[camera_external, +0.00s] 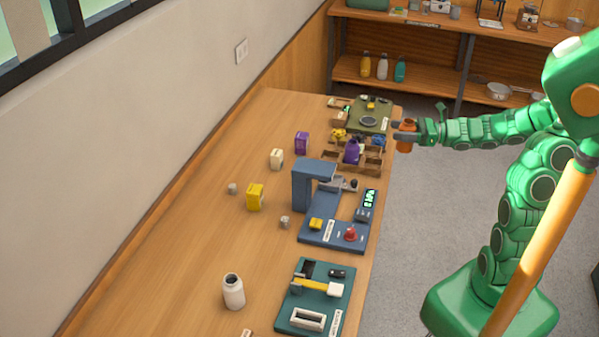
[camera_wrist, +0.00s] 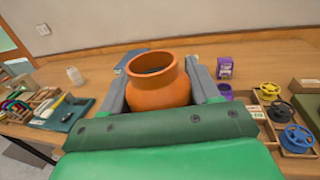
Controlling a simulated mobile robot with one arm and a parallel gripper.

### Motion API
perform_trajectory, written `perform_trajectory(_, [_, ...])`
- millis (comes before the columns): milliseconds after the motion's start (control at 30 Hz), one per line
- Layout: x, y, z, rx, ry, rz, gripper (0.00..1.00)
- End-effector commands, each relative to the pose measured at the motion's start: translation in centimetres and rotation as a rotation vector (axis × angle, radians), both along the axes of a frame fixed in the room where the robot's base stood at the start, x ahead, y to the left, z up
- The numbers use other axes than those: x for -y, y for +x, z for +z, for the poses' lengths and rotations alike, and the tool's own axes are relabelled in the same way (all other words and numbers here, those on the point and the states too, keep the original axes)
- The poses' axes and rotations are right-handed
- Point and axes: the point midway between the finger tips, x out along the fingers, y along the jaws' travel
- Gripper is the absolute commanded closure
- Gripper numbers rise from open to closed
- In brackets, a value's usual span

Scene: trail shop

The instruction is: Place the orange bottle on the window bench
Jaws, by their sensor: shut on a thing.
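The orange bottle (camera_external: 405,138) is held in my gripper (camera_external: 408,131) near the far right edge of the long wooden bench (camera_external: 185,245) below the window. In the wrist view the bottle (camera_wrist: 158,92) is round, with an open mouth facing up, and sits between the two grey fingers of my gripper (camera_wrist: 160,80). It looks roughly upright.
A blue machine (camera_external: 306,187), teal board (camera_external: 313,296) and white bottle (camera_external: 233,291) stand closer. The bench's left side is mostly clear.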

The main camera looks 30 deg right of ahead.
Motion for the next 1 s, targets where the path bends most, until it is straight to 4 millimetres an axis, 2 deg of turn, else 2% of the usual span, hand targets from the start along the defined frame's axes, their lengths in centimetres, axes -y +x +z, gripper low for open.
perform_trajectory(33, [0.0, 0.0, 0.7, 0.003, -0.002, 0.000, 0.77])
perform_trajectory(367, [-3.7, 2.4, 0.9, -0.001, -0.002, 0.026, 0.77])
perform_trajectory(1000, [-14.0, 6.3, 2.1, -0.001, 0.000, 0.089, 0.77])
